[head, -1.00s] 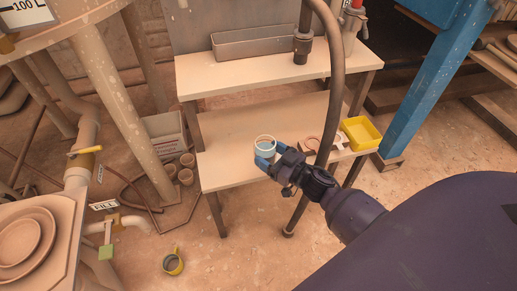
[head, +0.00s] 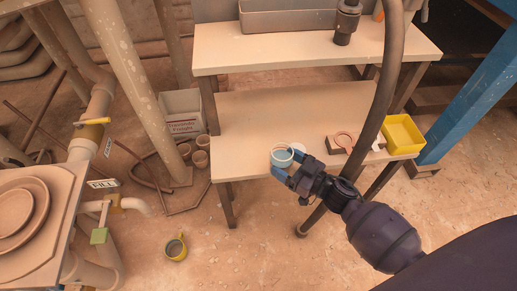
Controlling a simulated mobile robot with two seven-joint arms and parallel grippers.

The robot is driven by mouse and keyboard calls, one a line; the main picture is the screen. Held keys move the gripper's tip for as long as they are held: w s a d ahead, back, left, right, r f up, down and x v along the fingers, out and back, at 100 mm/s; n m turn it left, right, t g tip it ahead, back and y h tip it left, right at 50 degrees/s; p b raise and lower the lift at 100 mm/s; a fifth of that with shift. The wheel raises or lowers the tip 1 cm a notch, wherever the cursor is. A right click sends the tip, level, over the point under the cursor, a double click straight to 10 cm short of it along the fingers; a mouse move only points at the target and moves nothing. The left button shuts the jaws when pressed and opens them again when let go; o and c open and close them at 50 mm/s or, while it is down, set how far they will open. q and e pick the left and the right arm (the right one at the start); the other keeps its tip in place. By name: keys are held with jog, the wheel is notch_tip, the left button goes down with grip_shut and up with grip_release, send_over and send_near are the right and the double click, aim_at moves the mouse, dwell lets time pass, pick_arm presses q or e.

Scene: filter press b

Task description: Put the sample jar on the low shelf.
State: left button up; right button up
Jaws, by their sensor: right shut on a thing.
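The sample jar (head: 281,157) is a small pale-blue, open-topped pot with a light rim. It shows over the front part of the low shelf (head: 250,118), a pale board below a higher one. My right gripper (head: 287,164) comes from the lower right, its blue fingertips shut around the jar's near side. The fingers hide part of the jar. I cannot tell whether the jar's base touches the board. My left gripper is not in view.
A metal tray (head: 290,18) stands on the upper shelf (head: 300,46). The low shelf's left part is clear.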

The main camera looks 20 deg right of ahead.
jog(key=x, duration=0.5)
jog(key=shift+w+a+b, duration=0.15)
jog(key=shift+w+b, duration=0.1)
jog(key=shift+b, duration=0.15)
jog(key=shift+w+a, duration=0.2)
jog(key=shift+w, duration=0.15)
jog(key=w, duration=0.1)
jog(key=w+a+f+b, duration=0.1)
jog(key=shift+w+a+f, duration=0.2)
jog(key=shift+w+a, duration=0.1)
jog(key=shift+f+b, duration=0.25)
jog(key=shift+b, duration=0.2)
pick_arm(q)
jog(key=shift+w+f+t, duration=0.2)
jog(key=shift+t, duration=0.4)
pick_arm(e)
jog(key=shift+r, duration=0.1)
jog(key=shift+r, duration=0.15)
jog(key=shift+f, duration=0.25)
jog(key=o, duration=1.1)
jog(key=shift+c, duration=0.2)
